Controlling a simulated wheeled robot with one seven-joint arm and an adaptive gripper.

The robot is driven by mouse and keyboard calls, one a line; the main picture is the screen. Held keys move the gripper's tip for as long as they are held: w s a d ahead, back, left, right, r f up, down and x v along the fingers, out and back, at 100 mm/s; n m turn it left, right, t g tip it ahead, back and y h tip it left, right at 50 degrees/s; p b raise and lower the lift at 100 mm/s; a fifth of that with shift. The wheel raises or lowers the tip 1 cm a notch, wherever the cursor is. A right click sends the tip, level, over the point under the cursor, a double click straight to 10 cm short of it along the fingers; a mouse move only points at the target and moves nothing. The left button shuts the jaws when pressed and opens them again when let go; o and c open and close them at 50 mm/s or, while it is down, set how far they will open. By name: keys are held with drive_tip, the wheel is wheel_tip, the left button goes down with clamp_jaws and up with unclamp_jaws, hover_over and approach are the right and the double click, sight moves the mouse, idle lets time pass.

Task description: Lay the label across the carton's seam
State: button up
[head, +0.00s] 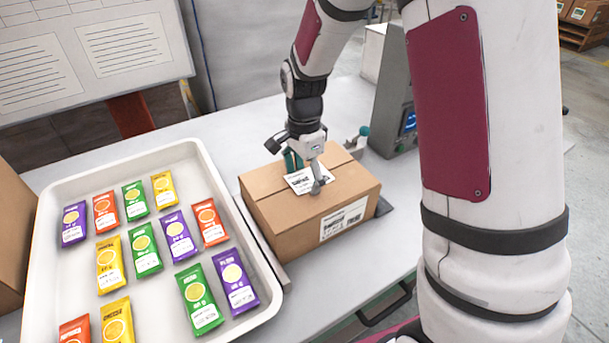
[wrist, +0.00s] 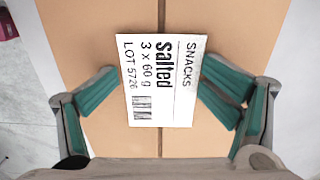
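The brown carton (head: 280,213) stands closed on the table. The white printed label (wrist: 161,80) is over its top face, with the carton's seam (wrist: 161,16) running out from beyond its upper and lower edges. It also shows under my gripper in the head view (head: 301,182). My gripper (wrist: 160,85) is just above the carton top with its green-padded fingers spread, one on each side of the label. The fingertips are close to the label's side edges; whether they touch it I cannot tell. The label looks flat and slightly turned.
A white tray (head: 228,179) with several coloured packets stands left of the carton. A grey device (head: 394,105) with a small screen stands behind right. A white board (head: 91,48) is at the back left. Some bare table lies behind the tray.

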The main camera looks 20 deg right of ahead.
sight(304, 179)
drive_tip(key=shift+r, duration=0.1)
wheel_tip(304, 179, up, 12)
drive_tip(key=s+r+n+t, duration=0.3)
drive_tip(key=s+r+n, duration=0.4)
drive_tip(key=s+r, duration=0.3)
drive_tip(key=s+d+f+n+t, duration=0.1)
drive_tip(key=s+n+t, duration=0.1)
drive_tip(key=s+n, duration=0.6)
drive_tip(key=s, duration=0.4)
drive_tip(key=shift+s+f+n, duration=0.15)
drive_tip(key=shift+s+n, duration=0.2)
drive_tip(key=shift+n, duration=0.05)
